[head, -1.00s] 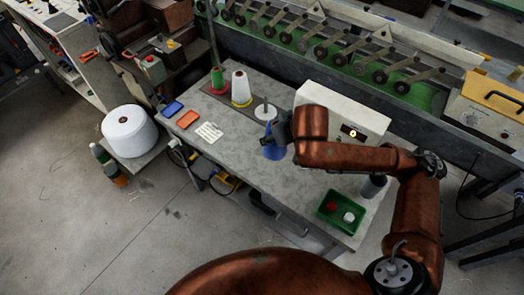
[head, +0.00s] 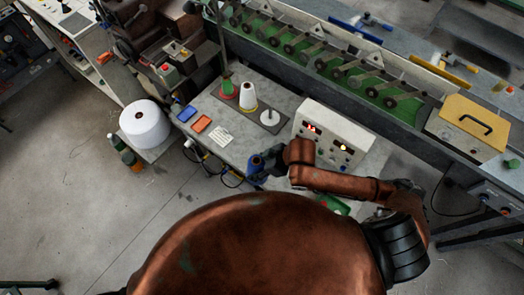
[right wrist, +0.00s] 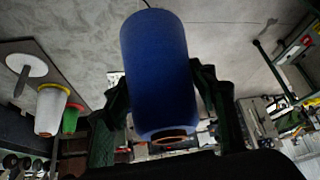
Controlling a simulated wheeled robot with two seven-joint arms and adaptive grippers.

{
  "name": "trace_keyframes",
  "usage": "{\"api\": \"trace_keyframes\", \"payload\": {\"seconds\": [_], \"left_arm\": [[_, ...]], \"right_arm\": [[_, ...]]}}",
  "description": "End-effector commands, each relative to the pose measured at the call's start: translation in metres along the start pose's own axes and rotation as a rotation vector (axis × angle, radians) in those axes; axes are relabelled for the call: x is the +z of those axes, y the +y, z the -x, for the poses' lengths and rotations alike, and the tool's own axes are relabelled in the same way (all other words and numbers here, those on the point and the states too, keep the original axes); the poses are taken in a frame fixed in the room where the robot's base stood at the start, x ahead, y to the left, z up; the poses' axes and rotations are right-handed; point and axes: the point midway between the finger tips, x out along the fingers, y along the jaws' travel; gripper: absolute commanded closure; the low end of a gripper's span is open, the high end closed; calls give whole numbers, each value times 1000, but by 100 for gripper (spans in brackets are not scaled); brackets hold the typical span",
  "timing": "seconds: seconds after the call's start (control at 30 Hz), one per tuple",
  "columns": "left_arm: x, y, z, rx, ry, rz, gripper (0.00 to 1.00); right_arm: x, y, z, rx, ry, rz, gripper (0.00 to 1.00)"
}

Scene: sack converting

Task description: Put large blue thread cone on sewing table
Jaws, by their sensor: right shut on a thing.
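The large blue thread cone (right wrist: 160,70) is between the two dark fingers of my right gripper (right wrist: 158,100), which is shut on it. In the head view the blue cone (head: 256,164) shows small and partly covered by my right gripper (head: 266,163). It appears near the front edge of the grey table (head: 232,145); its exact height cannot be told. My left gripper is not in view.
On the table stand a white cone (head: 248,97), a white-topped spindle holder (head: 269,117), a red-and-green cone (head: 227,88), blue (head: 187,114) and orange (head: 202,124) pads and a control box (head: 332,135). A big white spool (head: 145,124) stands at left.

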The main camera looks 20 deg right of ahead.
Motion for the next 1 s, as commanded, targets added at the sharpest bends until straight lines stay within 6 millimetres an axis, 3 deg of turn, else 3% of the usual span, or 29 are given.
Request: {"api": "trace_keyframes", "payload": {"seconds": [0.03,0.17,0.3,0.73,1.0], "left_arm": [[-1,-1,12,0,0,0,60],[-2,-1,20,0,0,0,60],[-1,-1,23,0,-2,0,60],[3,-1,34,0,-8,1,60],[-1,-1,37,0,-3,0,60]], "right_arm": [[-5,-8,8,-10,5,13,100],[-3,-18,10,-24,5,38,100],[-1,-15,8,-25,4,46,100],[9,68,-29,-22,2,41,100],[25,102,-67,-25,4,44,100]]}}
